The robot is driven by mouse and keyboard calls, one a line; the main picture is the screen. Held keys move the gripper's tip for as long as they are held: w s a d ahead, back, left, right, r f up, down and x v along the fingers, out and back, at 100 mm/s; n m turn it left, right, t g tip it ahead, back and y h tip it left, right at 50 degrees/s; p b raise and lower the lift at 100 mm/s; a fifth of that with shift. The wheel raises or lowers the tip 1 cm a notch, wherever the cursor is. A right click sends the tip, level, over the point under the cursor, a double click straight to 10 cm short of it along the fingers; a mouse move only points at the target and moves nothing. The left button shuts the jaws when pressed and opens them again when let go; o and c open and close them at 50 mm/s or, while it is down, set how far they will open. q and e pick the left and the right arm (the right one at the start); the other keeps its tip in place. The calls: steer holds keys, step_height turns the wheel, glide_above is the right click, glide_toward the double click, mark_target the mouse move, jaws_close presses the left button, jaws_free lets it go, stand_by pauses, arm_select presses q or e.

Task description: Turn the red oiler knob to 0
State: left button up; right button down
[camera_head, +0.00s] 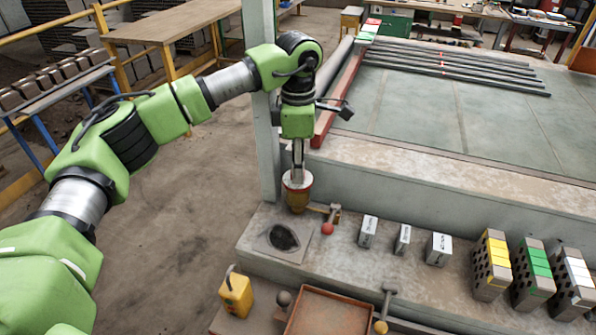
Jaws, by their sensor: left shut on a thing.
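The oiler (297,199) is a small amber-brown cup with a pale rim and a little red at its top. It stands on the concrete ledge beside the post. My left gripper (298,178) points straight down onto its top and is shut there on the red oiler knob. The fingers hide most of the knob, and I cannot read any number or mark on it. My right gripper is out of view.
A red-ball lever (327,228) sits close to the right of the oiler. A dark hollow (284,237) lies in front. Small grey blocks (368,231) and colour-striped hollow bricks (491,264) stand to the right. A yellow can (236,295) and rusty tray (325,315) are nearer.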

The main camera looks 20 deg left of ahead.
arm_select(q)
steer(key=n+b, duration=0.1)
steer(key=n, duration=0.4)
steer(key=shift+r+n+b, duration=0.1)
steer(key=shift+n+b, duration=0.25)
steer(key=shift+n, duration=0.05)
steer(key=shift+w, duration=0.1)
stand_by(0.3)
steer(key=o, duration=1.1)
step_height(320, 180, up, 12)
